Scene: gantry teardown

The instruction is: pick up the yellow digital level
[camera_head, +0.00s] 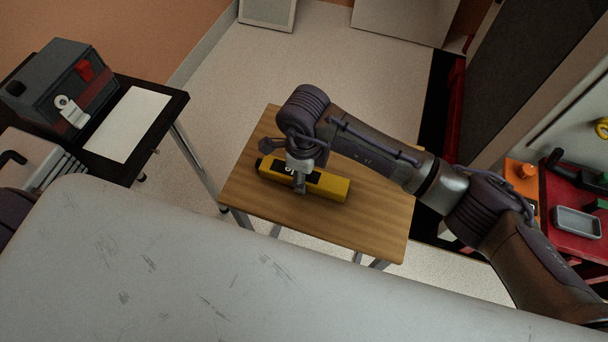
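The yellow digital level (327,187) lies on a small wooden table (375,222) in the middle of the head view. It is a long yellow bar with a dark panel, slanting slightly down to the right. My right arm comes in from the right and bends down over the table. My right gripper (300,184) points down at the level, over its middle-left part. The wrist hides part of the level, and I cannot tell whether the fingers are closed on it. My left gripper is not in view.
A black table (176,110) at the left holds a dark grey box (52,82) and a white sheet (128,125). A red surface (567,240) with a grey tray (577,222) stands at the right. Light floor surrounds the wooden table. A pale scuffed surface fills the foreground.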

